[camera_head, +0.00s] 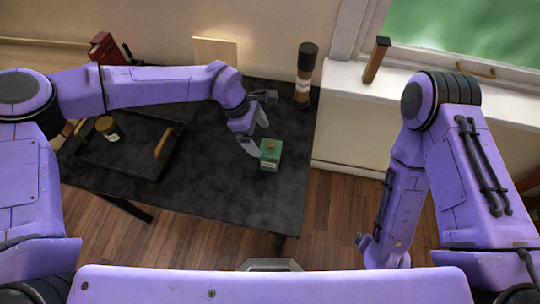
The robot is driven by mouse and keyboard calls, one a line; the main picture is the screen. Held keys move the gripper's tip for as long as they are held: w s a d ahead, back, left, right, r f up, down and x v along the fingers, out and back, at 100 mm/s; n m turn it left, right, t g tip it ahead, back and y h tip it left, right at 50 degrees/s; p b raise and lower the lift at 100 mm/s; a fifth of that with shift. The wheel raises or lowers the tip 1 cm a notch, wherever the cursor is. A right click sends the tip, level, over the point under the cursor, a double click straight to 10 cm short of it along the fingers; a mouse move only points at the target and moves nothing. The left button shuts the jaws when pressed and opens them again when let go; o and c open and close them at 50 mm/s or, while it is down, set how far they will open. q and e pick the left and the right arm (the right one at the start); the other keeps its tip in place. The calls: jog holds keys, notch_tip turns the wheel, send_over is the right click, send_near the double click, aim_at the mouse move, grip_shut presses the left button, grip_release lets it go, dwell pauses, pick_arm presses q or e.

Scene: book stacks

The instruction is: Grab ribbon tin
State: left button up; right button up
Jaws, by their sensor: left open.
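A small green tin (271,155) with a pale label and a brownish knob on top stands upright on the dark table, near its right edge. I take it to be the ribbon tin. My left gripper (259,137) is open and empty, just behind and to the left of the tin. One finger's tip is close to the tin's left side; I cannot tell whether it touches. My right arm hangs down at the right, and its gripper fingers are hidden.
The dark table (215,190) holds a black tray (140,165) with a small jar (108,128) at the left. A dark-capped bottle (304,75) stands at the back right corner. A wooden-handled item (376,60) stands on the windowsill. The table's front is clear.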

aim_at(271, 152)
pick_arm(q)
jog(key=p+x, duration=0.1)
jog(key=x, duration=0.1)
jog(key=p+x, duration=0.1)
jog(key=x, duration=0.2)
jog(key=s+p+x, duration=0.1)
jog(key=x, duration=0.1)
jog(key=shift+d+f, duration=0.1)
jog(key=shift+d, duration=0.4)
jog(key=shift+f, duration=0.35)
jog(key=c, duration=1.1)
jog(key=shift+r, duration=0.15)
